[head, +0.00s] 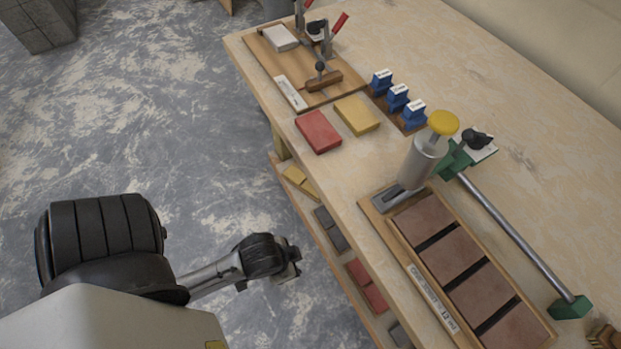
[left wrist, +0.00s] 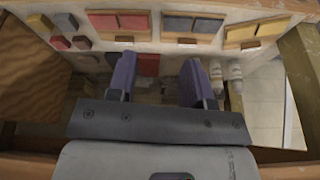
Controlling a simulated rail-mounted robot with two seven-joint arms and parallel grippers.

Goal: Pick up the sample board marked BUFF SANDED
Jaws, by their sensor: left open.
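No BUFF SANDED marking can be read in either view. Sample boards with paired coloured pieces lie on the shelf below the bench: a yellow pair (head: 300,182), a dark grey pair (head: 330,227) and a red pair (head: 367,286). The left wrist view shows a red pair (left wrist: 118,21), a dark grey pair (left wrist: 193,24) and a yellow pair (left wrist: 252,30), with small labels too blurred to read. My left gripper (left wrist: 158,82) is open and empty, its fingers apart from the boards. In the head view its dark end (head: 268,258) is over the floor, left of the shelf. My right gripper is not in view.
The bench (head: 500,90) carries a tray (head: 410,262) of brown slabs, a grey cylinder with a yellow knob (head: 443,123), red (head: 318,131) and yellow (head: 357,114) blocks, and a green-ended bar (head: 515,235). Bare floor (head: 200,110) lies left of the bench.

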